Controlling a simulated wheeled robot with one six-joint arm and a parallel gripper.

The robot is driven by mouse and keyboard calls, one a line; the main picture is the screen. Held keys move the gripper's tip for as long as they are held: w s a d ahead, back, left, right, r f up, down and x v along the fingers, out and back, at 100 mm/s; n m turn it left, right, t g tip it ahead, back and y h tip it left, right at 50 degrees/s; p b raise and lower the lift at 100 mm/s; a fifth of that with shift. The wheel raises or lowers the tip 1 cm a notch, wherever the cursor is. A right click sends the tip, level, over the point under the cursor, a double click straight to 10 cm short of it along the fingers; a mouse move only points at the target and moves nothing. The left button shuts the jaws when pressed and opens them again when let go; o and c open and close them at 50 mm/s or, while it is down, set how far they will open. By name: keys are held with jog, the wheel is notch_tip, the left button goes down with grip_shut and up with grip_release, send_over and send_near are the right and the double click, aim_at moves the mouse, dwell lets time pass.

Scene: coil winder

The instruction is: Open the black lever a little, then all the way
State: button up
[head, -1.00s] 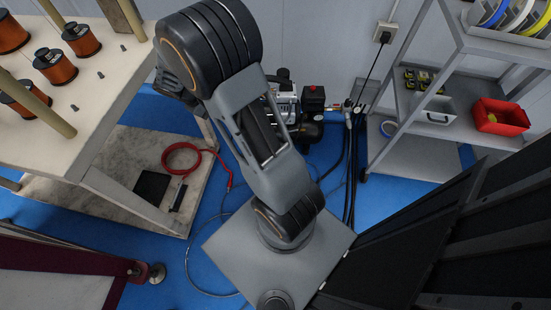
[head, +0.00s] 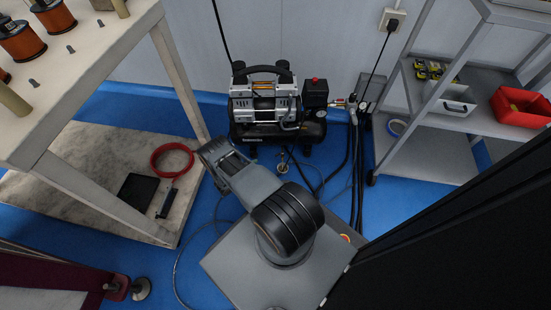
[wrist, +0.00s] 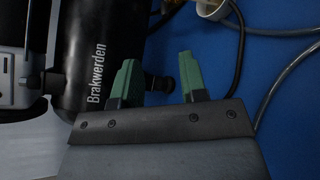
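The black compressor (head: 270,110) stands on the blue floor against the back wall. In the wrist view its black tank (wrist: 98,60) fills the left side, with white lettering. A small black part (wrist: 157,84) sticks out from the tank between my fingertips and partly behind the left one; it may be the black lever, but I cannot tell its setting. My gripper (wrist: 160,77) has two green fingertips, spread apart with nothing clamped between them. In the head view my gripper is hidden, and my arm reaches low in front of the compressor.
Black hoses and a grey cable (wrist: 285,80) run over the floor to the compressor's right. A grey shelf (head: 440,150) with a red bin (head: 520,106) stands right.

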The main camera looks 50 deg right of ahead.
aim_at(279, 154)
jog(key=b+x, duration=0.1)
jog(key=x, duration=0.3)
jog(key=b+x, duration=0.1)
jog(key=x, duration=0.3)
jog(key=b+x, duration=0.2)
jog(key=x, duration=0.2)
jog(key=shift+s+f, duration=0.2)
jog(key=shift+f, duration=0.25)
jog(key=shift+b+x, duration=0.3)
jog(key=shift+x, duration=0.55)
jog(key=shift+r, duration=0.15)
grip_shut()
